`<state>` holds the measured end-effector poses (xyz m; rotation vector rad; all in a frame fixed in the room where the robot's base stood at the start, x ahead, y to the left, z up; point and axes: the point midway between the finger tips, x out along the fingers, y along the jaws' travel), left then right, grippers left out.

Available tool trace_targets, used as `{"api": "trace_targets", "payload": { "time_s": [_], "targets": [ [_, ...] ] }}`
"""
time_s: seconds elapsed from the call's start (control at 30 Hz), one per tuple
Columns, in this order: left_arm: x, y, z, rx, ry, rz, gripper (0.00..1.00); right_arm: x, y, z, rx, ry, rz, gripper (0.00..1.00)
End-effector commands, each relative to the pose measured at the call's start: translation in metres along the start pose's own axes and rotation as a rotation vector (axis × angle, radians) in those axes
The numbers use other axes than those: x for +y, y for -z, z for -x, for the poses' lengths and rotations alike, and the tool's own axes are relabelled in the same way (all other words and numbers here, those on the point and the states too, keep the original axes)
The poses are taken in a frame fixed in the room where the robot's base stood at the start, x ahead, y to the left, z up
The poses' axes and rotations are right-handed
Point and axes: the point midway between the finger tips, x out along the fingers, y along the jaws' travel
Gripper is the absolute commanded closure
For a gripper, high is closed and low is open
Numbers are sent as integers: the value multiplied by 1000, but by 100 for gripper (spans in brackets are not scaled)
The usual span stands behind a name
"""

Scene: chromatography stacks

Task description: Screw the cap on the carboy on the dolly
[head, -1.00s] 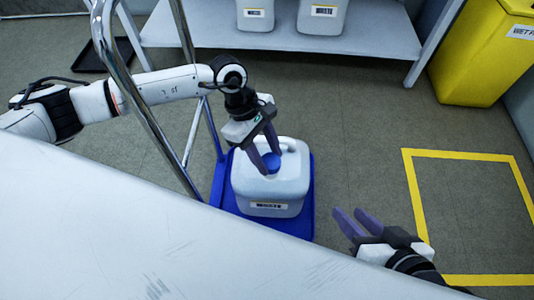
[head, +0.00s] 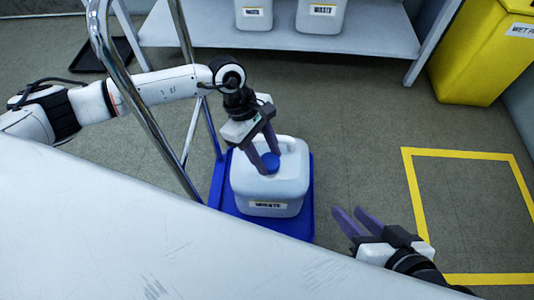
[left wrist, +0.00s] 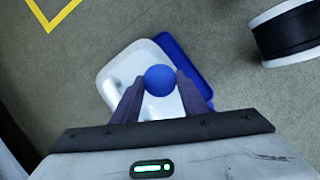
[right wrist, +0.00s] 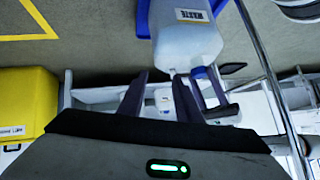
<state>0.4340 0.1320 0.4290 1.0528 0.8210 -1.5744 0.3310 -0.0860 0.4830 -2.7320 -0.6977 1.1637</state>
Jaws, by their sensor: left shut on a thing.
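The white carboy (head: 270,190) with a WASTE label stands upright on the blue dolly (head: 232,205), a platform with a metal handle. The blue cap (head: 271,161) is at the carboy's top opening. My left gripper (head: 262,165) points down from above and is shut on the cap, one finger on each side. The left wrist view shows the cap (left wrist: 160,80) between the fingertips over the carboy (left wrist: 118,70). Whether the cap is seated on the thread is hidden. My right gripper (head: 352,220) is open and empty, to the right of the dolly.
A white surface (head: 130,235) fills the lower left foreground. A shelf (head: 270,38) with two more carboys stands behind. A yellow bin (head: 480,55) is at the back right. A yellow floor outline (head: 408,200) marks bare floor on the right.

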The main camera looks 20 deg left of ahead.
Motion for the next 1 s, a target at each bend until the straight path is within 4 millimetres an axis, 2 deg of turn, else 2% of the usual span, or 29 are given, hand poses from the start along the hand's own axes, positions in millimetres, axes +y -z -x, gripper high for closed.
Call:
{"api": "trace_targets", "payload": {
  "time_s": [0.03,0.1,0.4,1.0],
  "targets": [
    [0,2,-4,0,0,0,82,2,-7,-6,-8,-1,-2,69],
    [0,2,-6,0,0,0,82,3,-9,-8,-10,-1,-2,69],
    [0,6,-16,0,0,0,82,4,-16,-14,-7,0,-1,69],
    [0,9,-23,0,0,0,82,5,-22,-18,-10,1,1,69]
  ]
}}
